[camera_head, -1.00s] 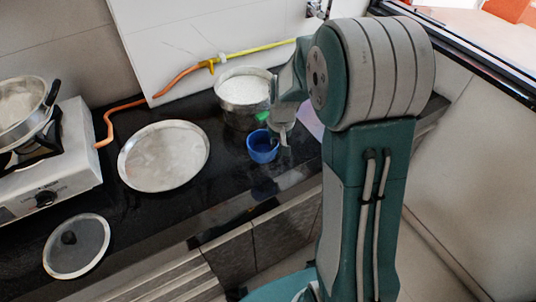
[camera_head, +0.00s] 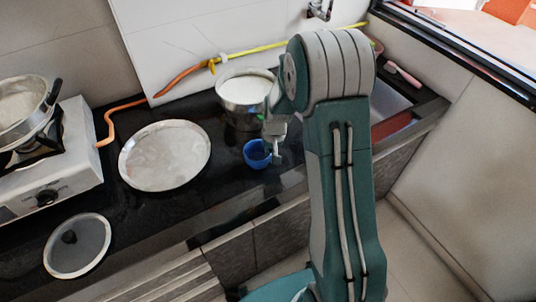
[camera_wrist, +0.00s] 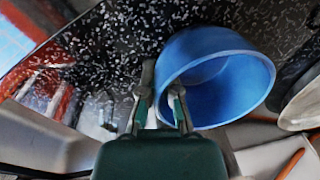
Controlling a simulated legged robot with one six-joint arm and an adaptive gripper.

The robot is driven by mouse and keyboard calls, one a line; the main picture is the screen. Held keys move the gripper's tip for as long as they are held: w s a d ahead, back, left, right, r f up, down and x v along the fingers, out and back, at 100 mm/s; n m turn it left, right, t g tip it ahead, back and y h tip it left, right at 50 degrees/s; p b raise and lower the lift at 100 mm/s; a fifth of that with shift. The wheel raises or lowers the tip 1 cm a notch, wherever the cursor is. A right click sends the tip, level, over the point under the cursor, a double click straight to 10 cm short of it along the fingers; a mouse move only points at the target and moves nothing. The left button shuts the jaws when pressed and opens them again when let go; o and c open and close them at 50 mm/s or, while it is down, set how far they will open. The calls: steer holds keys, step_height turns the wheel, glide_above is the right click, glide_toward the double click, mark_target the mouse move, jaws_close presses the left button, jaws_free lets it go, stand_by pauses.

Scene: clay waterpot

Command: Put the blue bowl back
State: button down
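The blue bowl (camera_head: 256,154) is at the front part of the dark counter, below the metal pot in the head view. In the wrist view the bowl (camera_wrist: 228,85) is large, with its mouth turned partly toward the camera. My gripper (camera_head: 276,158) is at its right side. In the wrist view my gripper's fingers (camera_wrist: 162,85) are close together across the bowl's rim, one outside and one over the inside, and seem to pinch the wall. I cannot tell whether the bowl touches the counter.
A metal pot (camera_head: 246,88) with pale contents stands just behind the bowl. A round metal plate (camera_head: 164,156) lies to the left, a glass lid (camera_head: 77,245) front left, and a stove (camera_head: 45,165) far left. An orange hose (camera_head: 107,125) runs along the wall. A basin (camera_head: 388,104) is at right.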

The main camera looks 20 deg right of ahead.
steer(key=c, duration=0.8)
jaws_free()
steer(key=shift+d+f, duration=0.1)
steer(key=shift+d, duration=0.35)
steer(key=shift+a, duration=0.2)
steer(key=shift+a, duration=0.1)
steer(key=shift+r, duration=0.3)
step_height(320, 180, up, 12)
steer(key=d, duration=0.1)
steer(key=s+a+r+n+t, duration=0.1)
steer(key=s+a+r+t, duration=0.2)
steer(key=s+r, duration=0.85)
steer(key=s+a+r+n+t+h, duration=0.1)
steer(key=s+r+t, duration=0.1)
steer(key=s, duration=1)
steer(key=shift+s+a+r, duration=0.25)
steer(key=shift+s+r, duration=0.15)
steer(key=shift+r, duration=0.3)
